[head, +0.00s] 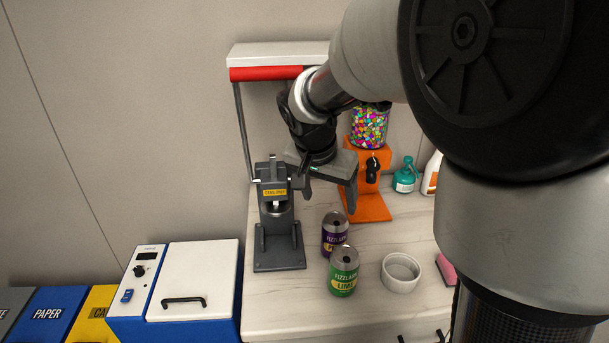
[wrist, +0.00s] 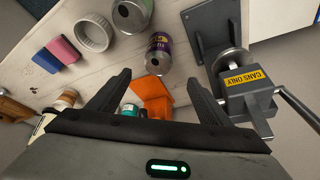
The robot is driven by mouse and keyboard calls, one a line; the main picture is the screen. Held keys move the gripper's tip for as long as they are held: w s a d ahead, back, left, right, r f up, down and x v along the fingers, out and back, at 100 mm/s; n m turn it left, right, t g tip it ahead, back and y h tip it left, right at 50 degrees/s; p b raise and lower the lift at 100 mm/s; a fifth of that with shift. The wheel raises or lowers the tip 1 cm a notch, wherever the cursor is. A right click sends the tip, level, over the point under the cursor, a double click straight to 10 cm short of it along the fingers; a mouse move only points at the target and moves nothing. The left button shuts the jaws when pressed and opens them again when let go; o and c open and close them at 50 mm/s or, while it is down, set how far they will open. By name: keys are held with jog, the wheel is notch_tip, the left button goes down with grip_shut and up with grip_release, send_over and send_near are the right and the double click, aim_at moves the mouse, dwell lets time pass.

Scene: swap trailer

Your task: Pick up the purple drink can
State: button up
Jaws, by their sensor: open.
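The purple drink can (head: 334,236) stands upright on the white counter (head: 260,314), just behind a green lime can (head: 344,272). In the wrist view the purple can (wrist: 158,54) is seen from above, ahead of the finger gap and apart from the fingers. My gripper (head: 328,188) is open and empty, above the counter and behind the purple can in the head view. In the wrist view both fingers of my gripper (wrist: 160,84) are spread wide. The green can (wrist: 131,14) is beyond the purple one there.
A grey can crusher (head: 278,222) labelled "CANS ONLY" stands left of the cans. An orange candy dispenser (head: 368,180) stands behind. A white bowl (head: 401,273) and a pink sponge (head: 446,269) lie to the right. A blue-and-white cooler (head: 195,282) is at the left.

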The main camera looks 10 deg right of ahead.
aim_at(332, 223)
jog(key=x, duration=0.8)
jog(key=shift+s+f, duration=0.15)
jog(key=f, duration=0.2)
jog(key=f+b, duration=0.1)
jog(key=f, duration=0.1)
jog(key=shift+d+f, duration=0.1)
jog(key=shift+d, duration=0.15)
jog(key=shift+w+d+f, duration=0.15)
jog(key=shift+w+f, duration=0.25)
jog(key=shift+f, duration=0.05)
jog(key=c, duration=1.4)
